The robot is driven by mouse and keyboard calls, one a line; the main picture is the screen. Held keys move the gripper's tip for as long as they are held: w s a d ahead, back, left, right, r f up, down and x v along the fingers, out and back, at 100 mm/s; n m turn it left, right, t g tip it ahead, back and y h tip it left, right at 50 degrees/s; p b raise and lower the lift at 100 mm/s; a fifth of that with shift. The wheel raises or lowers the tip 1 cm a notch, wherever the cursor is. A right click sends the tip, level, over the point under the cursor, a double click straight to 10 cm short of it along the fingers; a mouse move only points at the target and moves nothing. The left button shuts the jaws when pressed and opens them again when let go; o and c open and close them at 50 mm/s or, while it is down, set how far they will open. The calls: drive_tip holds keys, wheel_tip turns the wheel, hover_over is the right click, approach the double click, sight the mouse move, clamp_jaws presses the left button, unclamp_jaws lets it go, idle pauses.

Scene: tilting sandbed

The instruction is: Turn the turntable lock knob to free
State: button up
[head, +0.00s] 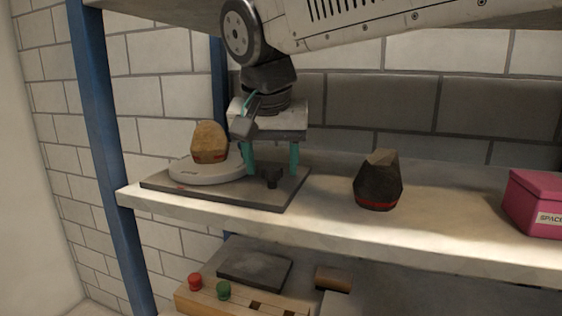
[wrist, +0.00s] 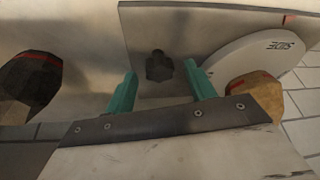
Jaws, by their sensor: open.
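The dark lock knob (head: 271,177) stands on the grey base plate (head: 225,196) to the right of the round pale turntable (head: 208,169). My gripper (head: 271,172) points down over the plate with its two teal fingers apart, one on each side of the knob as seen from the head. In the wrist view the knob (wrist: 158,66) shows between and beyond the open fingertips (wrist: 165,82). The fingers do not appear to touch it. The knob's lock marking cannot be read. A tan stone with a red band (head: 209,143) sits on the turntable.
A dark stone with a red band (head: 377,182) stands on the shelf right of the plate. A pink box (head: 536,203) is at the far right. Below are a wooden block with red and green pegs (head: 240,303) and a dark slab (head: 254,269). A blue post (head: 95,110) rises at left.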

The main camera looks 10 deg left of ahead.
drive_tip(key=shift+f, duration=0.2)
drive_tip(key=c, duration=1)
drive_tip(key=shift+o, duration=0.2)
